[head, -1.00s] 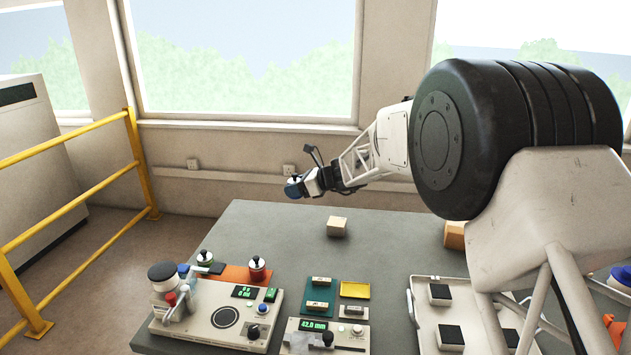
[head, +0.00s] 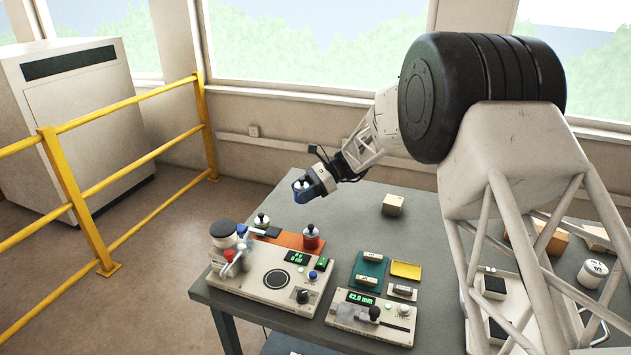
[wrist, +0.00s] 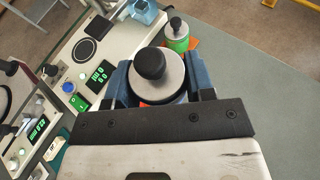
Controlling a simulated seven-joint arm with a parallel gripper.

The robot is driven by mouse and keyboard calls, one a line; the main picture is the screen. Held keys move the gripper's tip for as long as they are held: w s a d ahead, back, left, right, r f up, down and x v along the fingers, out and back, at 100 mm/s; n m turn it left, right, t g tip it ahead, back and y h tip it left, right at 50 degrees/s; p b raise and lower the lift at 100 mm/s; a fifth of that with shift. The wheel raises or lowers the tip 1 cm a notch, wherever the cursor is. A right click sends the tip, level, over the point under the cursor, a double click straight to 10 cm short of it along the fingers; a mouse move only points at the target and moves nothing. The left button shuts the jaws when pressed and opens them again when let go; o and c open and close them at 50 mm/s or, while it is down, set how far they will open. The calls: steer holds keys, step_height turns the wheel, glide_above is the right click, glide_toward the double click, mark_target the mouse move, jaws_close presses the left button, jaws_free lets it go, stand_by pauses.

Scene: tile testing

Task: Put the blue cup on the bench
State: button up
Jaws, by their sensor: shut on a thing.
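The blue cup (head: 301,188) has a grey lid with a black knob. My gripper (head: 314,184), with blue fingers, is shut on it and holds it roughly upright at the back left part of the bench (head: 345,212), which has a grey top. In the wrist view, the cup's lid and knob (wrist: 151,66) sit between the fingers of my gripper (wrist: 158,90), and most of its body is hidden. It appears raised above the bench top; the exact gap is hard to tell.
A red cup (head: 311,240) stands on an orange mat, with another knobbed cup (head: 262,222) to its left. A tester (head: 269,284) and gauge (head: 372,315) occupy the front. Bare bench lies between. A yellow railing (head: 100,190) stands left.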

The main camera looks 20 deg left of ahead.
mark_target(287, 239)
steer(key=s+a+f+n+g+h, duration=0.3)
steer(key=s+n+h, duration=0.2)
steer(key=s, duration=0.1)
steer(key=shift+s+f, duration=0.2)
steer(key=shift+f, duration=0.2)
stand_by(0.3)
steer(key=shift+f, duration=3.2)
steer(key=shift+f, duration=0.45)
steer(key=o, duration=1.2)
steer(key=shift+c, duration=0.2)
steer(key=shift+g, duration=0.3)
